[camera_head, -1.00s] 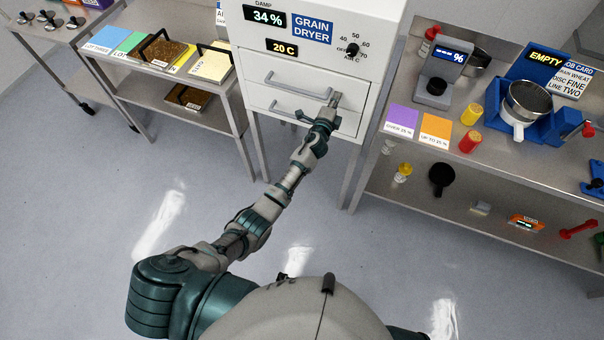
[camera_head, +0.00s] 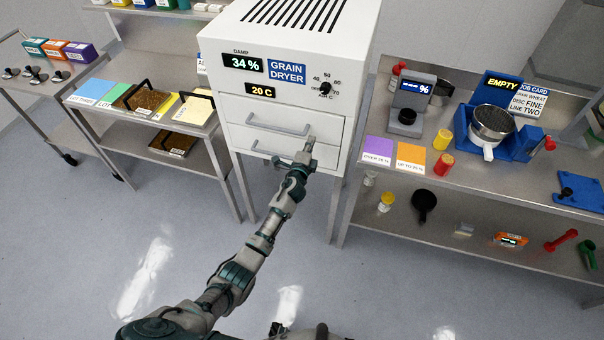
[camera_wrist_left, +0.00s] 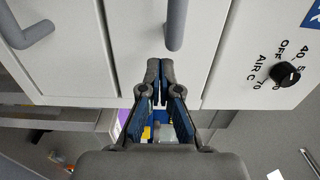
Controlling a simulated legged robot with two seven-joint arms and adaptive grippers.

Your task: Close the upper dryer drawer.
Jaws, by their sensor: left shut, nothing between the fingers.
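The white grain dryer (camera_head: 283,57) stands ahead with two drawers in its front. The upper drawer (camera_head: 240,135) has a grey bar handle (camera_head: 278,127); its front looks about flush, and I cannot tell whether a small gap remains. The lower drawer has its own handle (camera_head: 275,153) and looks in line. My left gripper (camera_head: 309,142) is at the right part of the drawer fronts. In the left wrist view its shut, empty fingertips (camera_wrist_left: 160,68) lie over the upper drawer front (camera_wrist_left: 135,30), beside the handle's end (camera_wrist_left: 174,40). Contact is unclear. My right gripper is out of view.
A steel table (camera_head: 345,205) with cups, cards and a blue stand is close on the dryer's right. A shelf cart (camera_head: 120,131) with trays is close on its left. The floor (camera_head: 400,290) in front is clear.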

